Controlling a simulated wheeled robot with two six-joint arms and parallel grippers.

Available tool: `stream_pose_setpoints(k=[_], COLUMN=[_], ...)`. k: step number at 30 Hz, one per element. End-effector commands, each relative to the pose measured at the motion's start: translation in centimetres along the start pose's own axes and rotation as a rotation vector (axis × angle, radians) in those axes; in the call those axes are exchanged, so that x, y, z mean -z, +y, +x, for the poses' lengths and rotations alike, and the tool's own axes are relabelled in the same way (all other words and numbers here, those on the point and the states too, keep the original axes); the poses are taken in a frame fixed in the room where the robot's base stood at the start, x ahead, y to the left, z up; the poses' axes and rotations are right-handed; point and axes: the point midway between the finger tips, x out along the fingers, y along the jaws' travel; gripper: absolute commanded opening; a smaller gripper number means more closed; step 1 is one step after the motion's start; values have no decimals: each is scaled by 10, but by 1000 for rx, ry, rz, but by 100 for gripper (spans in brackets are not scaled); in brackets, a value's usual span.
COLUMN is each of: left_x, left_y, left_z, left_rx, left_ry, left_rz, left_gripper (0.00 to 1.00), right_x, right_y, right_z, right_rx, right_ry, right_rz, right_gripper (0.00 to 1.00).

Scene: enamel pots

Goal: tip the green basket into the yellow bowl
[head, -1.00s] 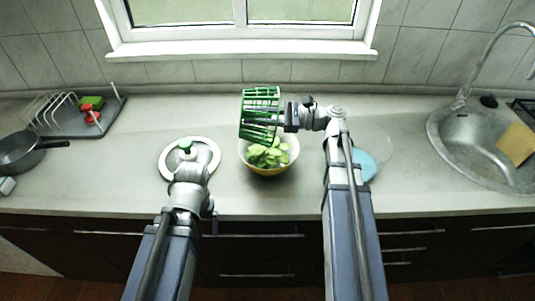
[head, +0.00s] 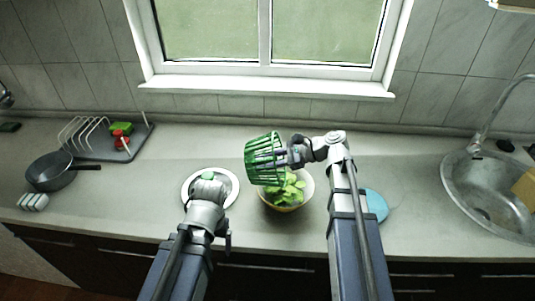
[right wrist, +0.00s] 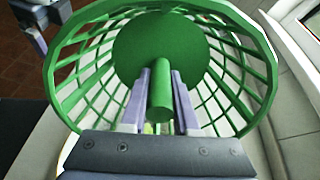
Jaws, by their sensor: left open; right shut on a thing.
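The green basket (head: 256,171) is tilted on its side above the yellow bowl (head: 284,208), a little to its left. The bowl holds green leafy pieces (head: 289,185). My right gripper (head: 275,157) reaches in from the right. In the right wrist view its fingers (right wrist: 160,100) are shut on the green post in the middle of the basket (right wrist: 130,50), whose wide rim faces me; no pieces show inside.
A grey tray (head: 135,147) with a rack and red and green items stands at the left. A dark pan (head: 50,172) is in front of it. A blue round item (head: 376,206) lies right of my right arm. The sink (head: 480,185) is at the far right.

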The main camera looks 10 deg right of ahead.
Motion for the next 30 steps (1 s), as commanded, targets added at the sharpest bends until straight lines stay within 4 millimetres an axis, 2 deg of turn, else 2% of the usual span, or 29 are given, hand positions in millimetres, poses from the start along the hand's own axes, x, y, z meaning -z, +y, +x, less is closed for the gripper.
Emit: stream_pose_setpoints(k=[1,13,16,22,30], left_x=[-1,-4,-5,-5,-5], left_y=[-2,-7,-8,-9,-8], left_z=[-16,-70,-78,-91,-87], left_rx=[0,0,0,0,0], left_ry=[0,0,0,0,0], left_rz=[0,0,0,1,1], left_gripper=[87,87,87,87,87], right_x=[-8,4,8,19,34], right_y=[-1,2,3,6,9], right_z=[1,26,32,31,30], right_rx=[-15,-129,-159,-220,-294], right_ry=[43,470,584,816,1098], right_rz=[-4,-24,-30,-38,-48], right_gripper=[0,0,0,0,0])
